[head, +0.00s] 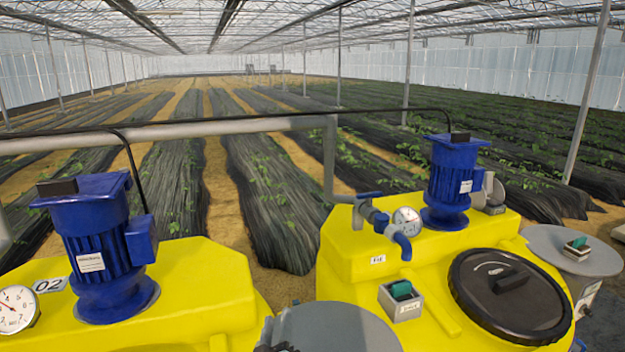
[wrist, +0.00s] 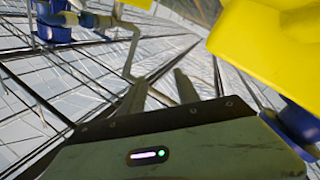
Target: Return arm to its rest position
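My gripper (wrist: 160,88) shows in the wrist view. Two grey fingers stand apart beyond a dark riveted plate, with nothing visible between them. The gripper body below carries a small lit indicator with a green dot. A yellow surface is at the upper right of the wrist view, and blue parts show at the upper left and right edge. I cannot tell whether the gripper touches anything. My gripper does not show in the head view.
Two yellow tanks (head: 195,290) carry blue motors (head: 100,240). The right tank has a black lid (head: 510,295), a gauge (head: 407,220) and a green-topped switch box (head: 401,298). Grey round tops (head: 335,328) stand in front and at right. A grey pipe (head: 230,127) runs behind.

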